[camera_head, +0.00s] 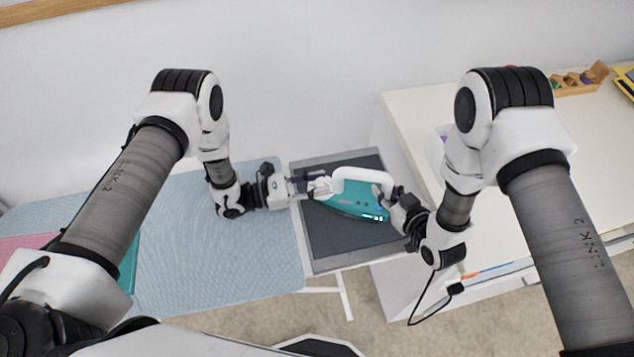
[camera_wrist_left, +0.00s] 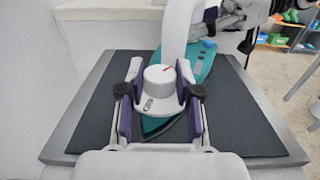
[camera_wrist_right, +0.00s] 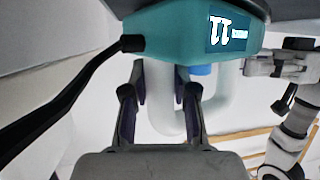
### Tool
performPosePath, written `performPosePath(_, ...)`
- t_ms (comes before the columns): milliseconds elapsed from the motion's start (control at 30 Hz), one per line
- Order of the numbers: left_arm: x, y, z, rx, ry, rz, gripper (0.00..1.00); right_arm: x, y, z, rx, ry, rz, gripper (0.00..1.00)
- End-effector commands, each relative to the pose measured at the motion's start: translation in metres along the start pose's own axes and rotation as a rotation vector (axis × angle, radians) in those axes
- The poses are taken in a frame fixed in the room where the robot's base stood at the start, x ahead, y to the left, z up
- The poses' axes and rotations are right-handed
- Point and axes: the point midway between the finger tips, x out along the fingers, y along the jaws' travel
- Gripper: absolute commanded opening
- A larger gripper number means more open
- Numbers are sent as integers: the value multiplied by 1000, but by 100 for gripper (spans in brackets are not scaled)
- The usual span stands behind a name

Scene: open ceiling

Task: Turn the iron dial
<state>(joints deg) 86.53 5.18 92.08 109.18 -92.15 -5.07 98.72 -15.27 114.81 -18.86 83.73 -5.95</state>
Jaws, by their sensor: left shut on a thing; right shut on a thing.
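The teal and white iron (camera_head: 348,203) is over the dark rest pad (camera_head: 325,230) at the end of the ironing board. Its white dial (camera_wrist_left: 159,80), with a red mark on top, sits between the fingers of my left gripper (camera_wrist_left: 158,100), which is shut on it. My right gripper (camera_wrist_right: 160,105) is shut on the iron's white handle (camera_wrist_right: 165,95) at the rear end. In the head view, my left gripper (camera_head: 308,186) is at the iron's left end and my right gripper (camera_head: 384,195) at its right end. I cannot tell whether the iron touches the pad.
The blue ironing board (camera_head: 200,250) extends to the left, with pink and teal cloth (camera_head: 128,265) at its far left. A white table (camera_head: 420,110) stands at the right with a wooden tray (camera_head: 582,80) at its back. A black cord (camera_wrist_right: 60,95) leaves the iron's rear.

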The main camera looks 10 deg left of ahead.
Motion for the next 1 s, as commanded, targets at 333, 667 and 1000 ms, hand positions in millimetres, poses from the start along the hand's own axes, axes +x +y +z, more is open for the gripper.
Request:
performPosePath(333, 0, 2, 0, 1, 1, -149, 0, 0, -1, 0, -1, 1, -3, 0)
performPosePath(667, 0, 2, 0, 1, 0, -148, 60, 0, -1, 0, -1, 1, -2, 0)
performPosePath(1000, -17, 6, 0, 1, 1, -143, 60, 0, 0, 0, -1, 1, -1, 0)
